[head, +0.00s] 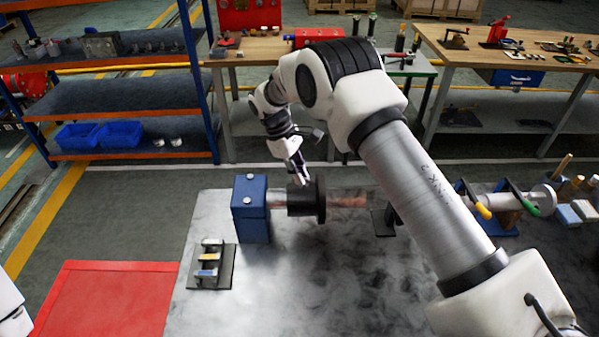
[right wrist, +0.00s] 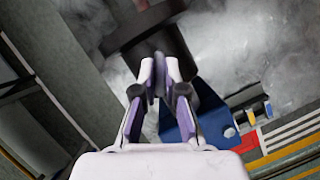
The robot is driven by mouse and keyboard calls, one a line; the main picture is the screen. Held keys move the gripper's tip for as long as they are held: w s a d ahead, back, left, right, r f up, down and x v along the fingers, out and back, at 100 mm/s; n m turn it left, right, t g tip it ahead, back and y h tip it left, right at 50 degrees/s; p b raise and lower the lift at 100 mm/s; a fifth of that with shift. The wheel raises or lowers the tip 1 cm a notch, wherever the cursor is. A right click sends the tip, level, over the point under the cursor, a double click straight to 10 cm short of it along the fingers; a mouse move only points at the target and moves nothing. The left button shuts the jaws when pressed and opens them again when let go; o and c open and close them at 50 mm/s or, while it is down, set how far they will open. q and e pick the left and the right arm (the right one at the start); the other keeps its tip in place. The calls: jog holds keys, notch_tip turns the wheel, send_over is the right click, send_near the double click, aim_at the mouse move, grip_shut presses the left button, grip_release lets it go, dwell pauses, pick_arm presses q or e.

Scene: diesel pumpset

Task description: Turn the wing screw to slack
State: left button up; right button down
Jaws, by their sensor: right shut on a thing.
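My right gripper (head: 299,178) reaches down from above to the black flanged hub (head: 320,200) on the shaft beside the blue block (head: 250,208). In the right wrist view its fingertips (right wrist: 160,72) are closed on a small grey piece, which I take to be the wing screw (right wrist: 160,84). The fingers hide most of it, so its turn angle cannot be told. The dark hub (right wrist: 150,40) lies just beyond the fingertips, and the blue block (right wrist: 200,115) is to their right. My left gripper is not in view.
A small rack (head: 211,267) with yellow and blue pieces stands left on the grey bench top (head: 300,300). A reddish shaft (head: 347,202) extends right from the hub. A red panel (head: 105,300) is at lower left. The front of the bench is clear.

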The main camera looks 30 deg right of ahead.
jog(key=shift+s+n, duration=0.1)
jog(key=shift+n, duration=0.3)
jog(key=c, duration=1.2)
grip_release()
jog(key=shift+c, duration=0.2)
jog(key=v, duration=1.2)
jog(key=shift+a+f, duration=0.1)
